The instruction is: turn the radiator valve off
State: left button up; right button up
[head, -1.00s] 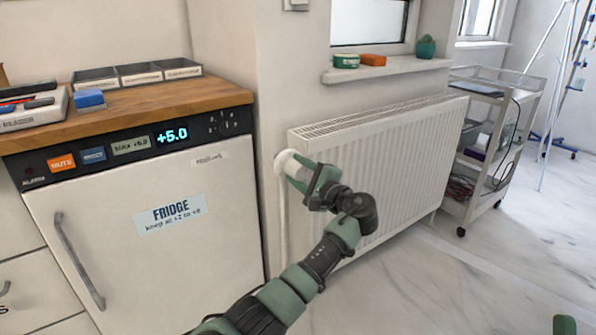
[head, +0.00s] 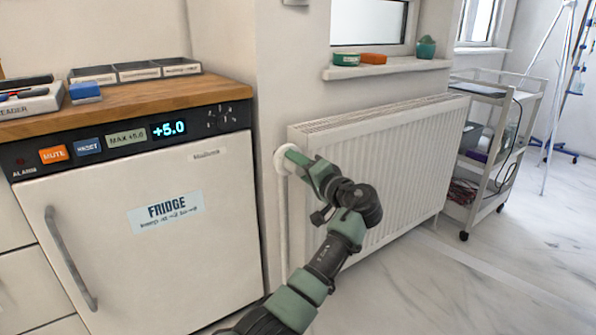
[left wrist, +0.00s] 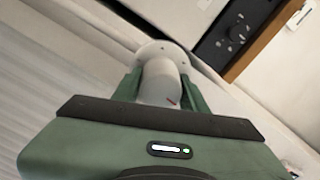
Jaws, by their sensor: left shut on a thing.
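The white radiator valve (head: 283,163) sits at the left end of the white radiator (head: 390,165), on top of a vertical pipe. My left gripper (head: 291,158) is at the valve and shut on its knob, one finger in front of it in the head view. In the left wrist view the white valve knob (left wrist: 162,78) lies between the two green fingers of my left gripper (left wrist: 160,88). A small red mark shows on the knob. The far side of the valve is partly hidden by the fingers. My right gripper is not in view.
A fridge (head: 150,225) with a wooden top (head: 130,98) stands close to the left of the valve. A windowsill (head: 390,68) with small items is above the radiator. A white trolley (head: 490,150) stands to the right. The marble floor in front is clear.

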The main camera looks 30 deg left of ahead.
pick_arm(q)
jog(key=shift+f+n+b, duration=0.1)
jog(key=shift+n+b, duration=0.2)
jog(key=shift+n, duration=0.3)
jog(key=o, duration=1.4)
jog(key=shift+c, duration=0.2)
jog(key=p+v, duration=0.2)
jog(key=v, duration=0.6)
